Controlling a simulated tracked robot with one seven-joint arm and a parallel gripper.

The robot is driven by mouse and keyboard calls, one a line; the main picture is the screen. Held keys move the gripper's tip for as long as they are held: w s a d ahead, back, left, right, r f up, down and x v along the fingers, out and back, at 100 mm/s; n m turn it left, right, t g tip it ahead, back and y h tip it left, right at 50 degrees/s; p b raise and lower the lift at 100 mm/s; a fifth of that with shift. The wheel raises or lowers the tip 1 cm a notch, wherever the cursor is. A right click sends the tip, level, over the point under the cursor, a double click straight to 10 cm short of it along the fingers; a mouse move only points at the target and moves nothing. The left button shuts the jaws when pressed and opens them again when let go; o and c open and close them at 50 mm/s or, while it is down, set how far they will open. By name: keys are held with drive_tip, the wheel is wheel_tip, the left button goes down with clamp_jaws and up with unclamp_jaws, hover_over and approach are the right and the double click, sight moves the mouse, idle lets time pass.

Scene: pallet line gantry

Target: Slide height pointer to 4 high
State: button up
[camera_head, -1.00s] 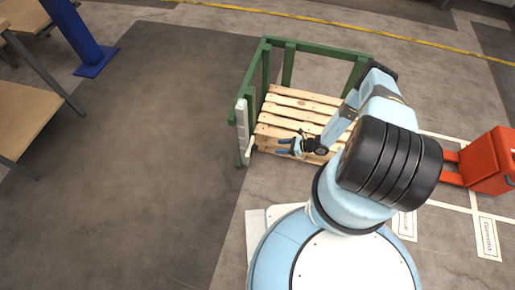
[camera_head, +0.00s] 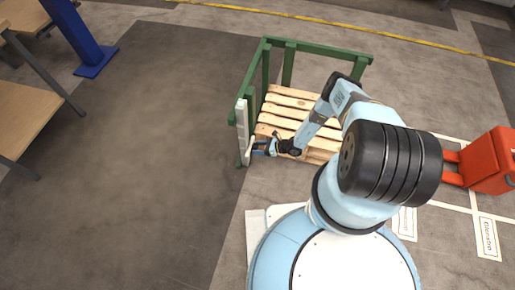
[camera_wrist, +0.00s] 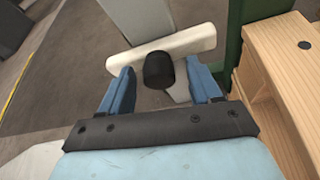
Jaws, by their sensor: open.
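The height pointer is a pale bar (camera_wrist: 190,43) with a black knob (camera_wrist: 159,70) at its middle, tilted in the wrist view. In the head view the pointer (camera_head: 250,152) is small, low beside the white scale board (camera_head: 242,118) on the green frame's front left post. My gripper (camera_wrist: 160,80) is open, with one blue finger on each side of the knob and a gap on both sides. I cannot tell how deep the knob sits between the fingers. In the head view my gripper (camera_head: 258,147) reaches left to the pointer. The scale's markings are not readable.
A wooden pallet (camera_head: 290,103) lies inside the green frame (camera_head: 320,48), under my forearm; its edge shows close on the right in the wrist view (camera_wrist: 285,85). A red pallet truck (camera_head: 490,165) stands at right. The floor left of the frame is clear.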

drive_tip(key=shift+a+f, duration=0.1)
drive_tip(key=shift+a, duration=0.1)
drive_tip(key=shift+c, duration=0.4)
drive_tip(key=shift+w, duration=0.1)
drive_tip(key=c, duration=1.1)
drive_tip(key=shift+w, duration=0.1)
